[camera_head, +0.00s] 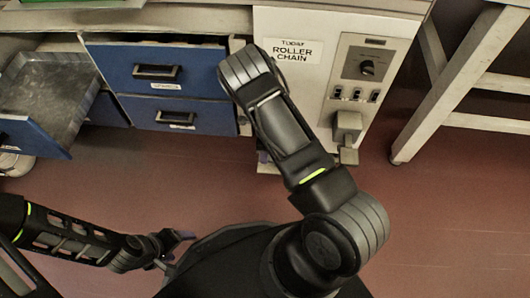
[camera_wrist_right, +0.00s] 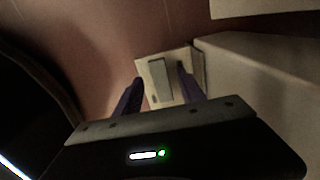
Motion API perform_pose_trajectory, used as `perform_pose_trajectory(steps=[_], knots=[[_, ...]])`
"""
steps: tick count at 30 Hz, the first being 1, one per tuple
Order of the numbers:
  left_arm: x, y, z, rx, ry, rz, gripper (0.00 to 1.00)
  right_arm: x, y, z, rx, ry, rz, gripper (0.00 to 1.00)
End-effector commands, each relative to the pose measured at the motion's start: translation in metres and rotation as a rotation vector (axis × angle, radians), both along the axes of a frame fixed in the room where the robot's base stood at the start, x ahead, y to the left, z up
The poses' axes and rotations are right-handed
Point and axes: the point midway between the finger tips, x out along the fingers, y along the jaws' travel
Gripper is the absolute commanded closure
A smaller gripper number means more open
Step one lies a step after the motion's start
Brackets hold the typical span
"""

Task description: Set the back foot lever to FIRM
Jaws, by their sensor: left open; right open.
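A pale plate (camera_wrist_right: 194,66) with a raised grey lever-like bar (camera_wrist_right: 161,82) shows in the right wrist view, low over the reddish floor. I cannot read a FIRM mark or the bar's setting. My right gripper (camera_wrist_right: 160,74) is open, its purple fingers on either side of the bar; I cannot tell whether they touch it. In the head view my right arm hides most of that gripper and the plate; a purple finger bit (camera_head: 263,157) shows beside the cabinet's foot. My left gripper (camera_head: 176,250) is open and empty over the floor at the lower left.
A pale cabinet (camera_head: 300,22) labelled ROLLER CHAIN carries a panel with a knob (camera_head: 367,67), small switches and a grey box (camera_head: 347,127). Blue drawers (camera_head: 158,72) stand left, one drawer (camera_head: 40,135) pulled out. A pale frame leg (camera_head: 450,90) stands right. Floor between is clear.

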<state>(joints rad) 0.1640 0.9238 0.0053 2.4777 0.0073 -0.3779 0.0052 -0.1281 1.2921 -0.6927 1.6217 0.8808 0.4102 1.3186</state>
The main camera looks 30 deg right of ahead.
Motion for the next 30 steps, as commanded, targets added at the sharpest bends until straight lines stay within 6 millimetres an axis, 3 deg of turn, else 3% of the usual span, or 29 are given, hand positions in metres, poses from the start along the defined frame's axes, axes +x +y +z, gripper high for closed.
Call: perform_pose_trajectory(steps=[3, 9, 30], knots=[[-0.002, 0.0, 0.014, -0.001, 0.004, -0.003, 0.27, 0.001, 0.0, 0.026, 0.001, -0.002, -0.001, 0.53], [-0.004, 0.0, 0.023, -0.002, 0.011, -0.005, 0.27, 0.0, 0.0, 0.051, -0.001, -0.001, 0.001, 0.53], [-0.004, 0.001, 0.023, -0.002, 0.011, -0.005, 0.27, -0.003, 0.001, 0.053, 0.0, 0.003, 0.011, 0.53]])
